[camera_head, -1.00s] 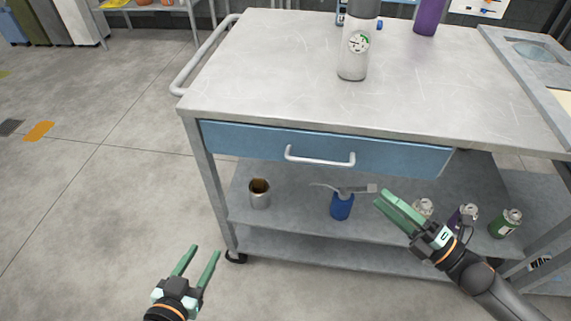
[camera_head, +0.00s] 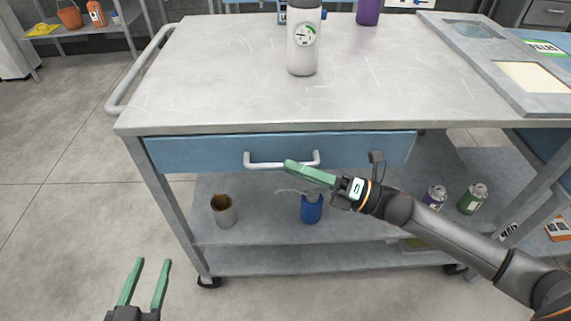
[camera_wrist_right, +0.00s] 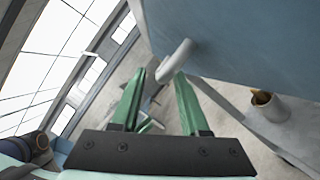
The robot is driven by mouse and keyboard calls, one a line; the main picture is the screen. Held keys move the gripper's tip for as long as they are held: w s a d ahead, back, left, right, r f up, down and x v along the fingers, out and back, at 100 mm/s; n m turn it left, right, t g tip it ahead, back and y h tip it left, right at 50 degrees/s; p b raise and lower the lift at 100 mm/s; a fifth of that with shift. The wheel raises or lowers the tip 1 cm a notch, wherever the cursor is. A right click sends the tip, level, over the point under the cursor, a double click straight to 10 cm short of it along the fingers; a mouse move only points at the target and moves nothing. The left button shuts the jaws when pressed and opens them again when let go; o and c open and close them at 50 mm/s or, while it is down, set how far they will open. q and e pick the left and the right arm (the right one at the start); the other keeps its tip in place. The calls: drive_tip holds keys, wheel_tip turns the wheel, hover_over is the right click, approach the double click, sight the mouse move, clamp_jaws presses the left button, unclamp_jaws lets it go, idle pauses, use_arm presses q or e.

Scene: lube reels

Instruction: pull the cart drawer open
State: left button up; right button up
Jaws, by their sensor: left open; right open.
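The cart (camera_head: 350,128) has a blue drawer (camera_head: 380,150) under its grey top, and the drawer front looks flush with the cart. A pale bar handle (camera_head: 265,164) runs along the drawer front. My right gripper (camera_head: 289,165) is open at the right half of the handle, its fingers partly covering it. In the right wrist view the handle (camera_wrist_right: 176,62) lies at the open fingertips (camera_wrist_right: 160,78), toward the right finger; I cannot tell whether they touch. My left gripper (camera_head: 154,262) is open and empty, low at the lower left, away from the cart.
A white bottle with a gauge (camera_head: 304,45) and a purple container (camera_head: 368,12) stand on the cart top. The shelf below holds a tin (camera_head: 223,211), a blue container (camera_head: 311,209) and cans (camera_head: 472,198). Floor at the left is clear.

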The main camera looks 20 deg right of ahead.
drive_tip(key=shift+x, duration=1.35)
clamp_jaws()
idle(0.5)
